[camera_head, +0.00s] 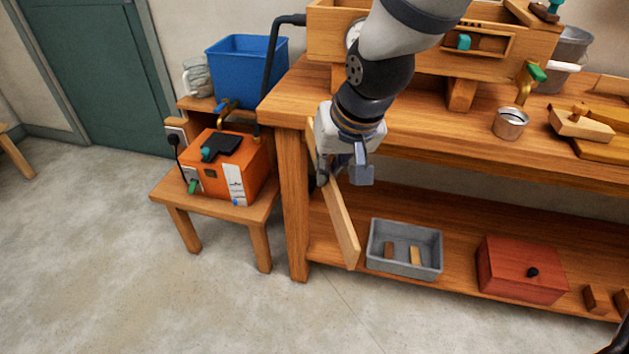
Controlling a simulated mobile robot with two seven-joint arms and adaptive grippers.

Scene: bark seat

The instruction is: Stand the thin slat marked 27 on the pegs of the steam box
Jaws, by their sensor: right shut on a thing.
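My right gripper (342,172) hangs fingers-down at the front left of the workbench, shut on a long thin wooden slat (343,222). The slat slants from upper left to lower right in front of the bench's lower shelf. I see no number on it from here. The steam box is the long wooden box (326,38) on the bench top, fed by a black hose. My arm covers its middle. An opening in its front shows a teal part (464,42); I cannot make out its pegs. My left gripper is not in view.
An orange boiler (222,170) stands on a low stool at left, with a blue bin (246,68) behind it. A grey tray (405,250) and a red box (521,269) sit on the lower shelf. A metal cup (509,123) stands on the bench. The floor in front is clear.

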